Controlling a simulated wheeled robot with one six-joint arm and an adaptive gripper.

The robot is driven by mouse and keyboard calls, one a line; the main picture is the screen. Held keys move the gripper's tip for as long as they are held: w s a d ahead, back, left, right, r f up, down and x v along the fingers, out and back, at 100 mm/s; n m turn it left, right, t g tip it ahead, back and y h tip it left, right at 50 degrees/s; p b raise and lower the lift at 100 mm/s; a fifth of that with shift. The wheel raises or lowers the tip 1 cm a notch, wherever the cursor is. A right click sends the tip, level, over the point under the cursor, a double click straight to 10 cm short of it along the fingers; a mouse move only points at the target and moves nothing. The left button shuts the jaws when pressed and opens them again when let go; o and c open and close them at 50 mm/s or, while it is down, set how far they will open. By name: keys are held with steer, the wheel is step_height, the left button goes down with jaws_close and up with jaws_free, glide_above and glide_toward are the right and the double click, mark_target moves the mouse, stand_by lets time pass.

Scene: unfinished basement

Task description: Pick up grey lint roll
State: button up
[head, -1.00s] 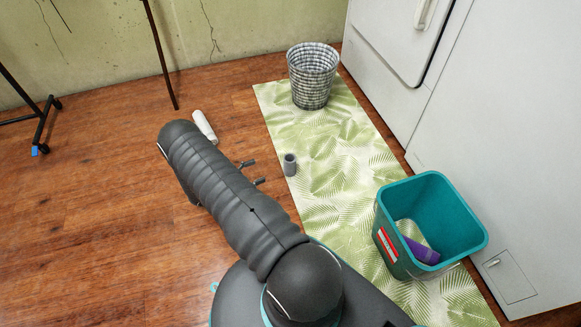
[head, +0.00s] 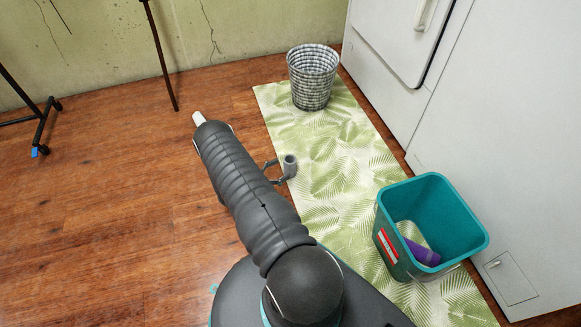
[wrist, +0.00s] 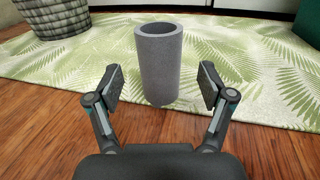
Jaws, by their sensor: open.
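The grey lint roll (head: 290,162) stands upright at the left edge of the green leaf-patterned mat. In the wrist view the roll (wrist: 159,68) is a hollow grey cylinder, centred just ahead of and between my fingers. My gripper (head: 275,172) is open, with its fingertips close to the roll on either side. In the wrist view my gripper (wrist: 160,88) shows clear gaps between each finger pad and the roll. Nothing is held.
A teal bin (head: 447,199) with a purple item (head: 422,252) inside stands at the right of the mat (head: 330,139). A checked basket (head: 312,75) stands at the mat's far end. A white roll (head: 199,118) lies partly hidden behind my arm. White appliances (head: 479,130) line the right.

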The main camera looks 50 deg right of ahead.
mark_target(285, 167)
steer(key=x, duration=0.5)
steer(key=shift+r, duration=0.15)
steer(key=shift+a, duration=0.1)
steer(key=c, duration=1.3)
